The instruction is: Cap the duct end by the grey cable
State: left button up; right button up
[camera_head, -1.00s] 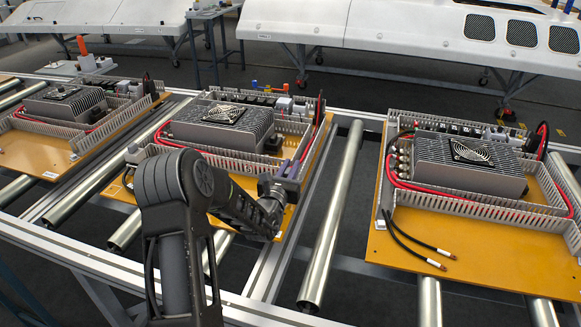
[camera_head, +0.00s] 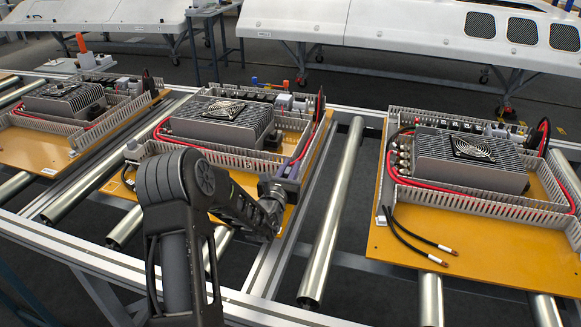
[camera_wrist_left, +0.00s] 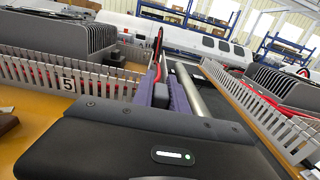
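My left gripper (camera_head: 289,169) has purple fingers and is over the right front part of the middle board's slotted grey duct (camera_head: 222,157). In the left wrist view its fingers (camera_wrist_left: 163,94) stand close together beside the duct wall (camera_wrist_left: 75,77) marked 5. A small grey piece shows between them; I cannot tell whether it is gripped or is an end cap. The gripper body hides the duct below. No grey cable can be made out; a red cable (camera_head: 165,138) and a dark upright cable end show on the middle board. My right gripper is out of view.
A finned grey heat sink (camera_head: 222,122) stands on the middle board. The right board (camera_head: 400,250) carries another heat sink (camera_head: 470,160) and two loose black cables (camera_head: 415,238) at its front. Bare metal rollers (camera_head: 333,215) and open gaps lie between the boards.

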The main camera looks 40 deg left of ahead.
pick_arm(q)
jog(key=o, duration=0.5)
jog(key=shift+c, duration=0.2)
jog(key=shift+r, duration=0.15)
jog(key=shift+r, duration=0.3)
notch_tip(320, 180, up, 9)
jog(key=p, duration=0.6)
jog(key=shift+r, duration=0.1)
